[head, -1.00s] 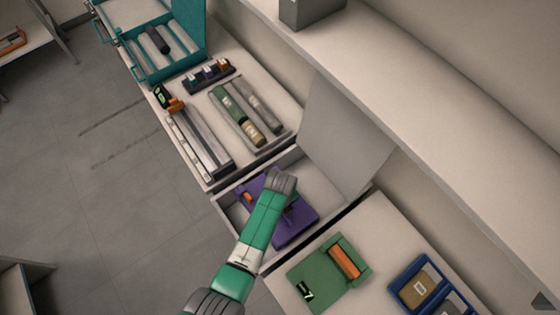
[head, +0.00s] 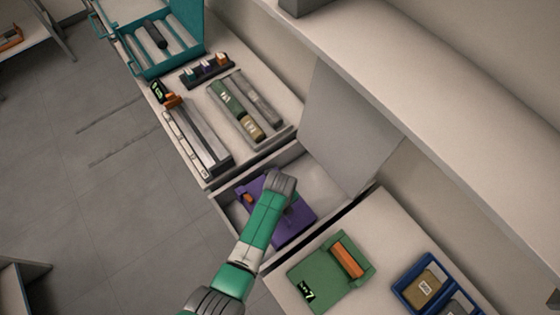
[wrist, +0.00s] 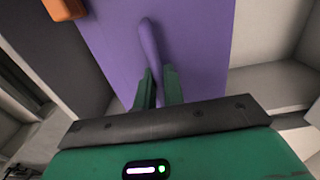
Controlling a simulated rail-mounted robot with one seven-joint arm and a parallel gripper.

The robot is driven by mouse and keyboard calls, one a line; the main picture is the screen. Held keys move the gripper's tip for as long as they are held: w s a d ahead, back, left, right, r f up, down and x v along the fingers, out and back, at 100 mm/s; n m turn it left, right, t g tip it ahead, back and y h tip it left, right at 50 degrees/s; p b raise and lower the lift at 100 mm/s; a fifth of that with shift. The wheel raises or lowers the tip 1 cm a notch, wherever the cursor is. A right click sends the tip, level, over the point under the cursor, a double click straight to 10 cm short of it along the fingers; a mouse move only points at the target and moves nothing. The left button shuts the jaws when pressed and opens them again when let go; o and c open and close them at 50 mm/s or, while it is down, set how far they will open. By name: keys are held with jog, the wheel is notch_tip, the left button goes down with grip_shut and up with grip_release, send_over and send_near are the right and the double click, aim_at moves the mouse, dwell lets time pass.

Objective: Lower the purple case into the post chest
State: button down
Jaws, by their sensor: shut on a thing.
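The purple case (head: 292,224) is in the head view, inside the open post chest (head: 233,213), between the chest's pale walls. It also fills the upper middle of the wrist view (wrist: 195,60), with a raised purple handle. My gripper (wrist: 158,84) is shut on that handle, one green finger on each side. In the head view my green and grey arm covers part of the case and hides the fingers. An orange piece (wrist: 65,8) sits at the case's upper left. I cannot tell whether the case touches the chest floor.
The chest's lid (head: 345,130) stands open at the back. A green case (head: 325,275) with an orange handle and a blue tray (head: 425,284) lie to the right. Silver and green rods (head: 237,108) and a teal box (head: 160,55) lie to the left.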

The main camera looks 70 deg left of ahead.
jog(key=shift+f+b, duration=1.6)
jog(key=shift+f, duration=0.3)
jog(key=c, duration=1.5)
grip_release()
jog(key=shift+r+p, duration=11.85)
jog(key=shift+r, duration=2.2)
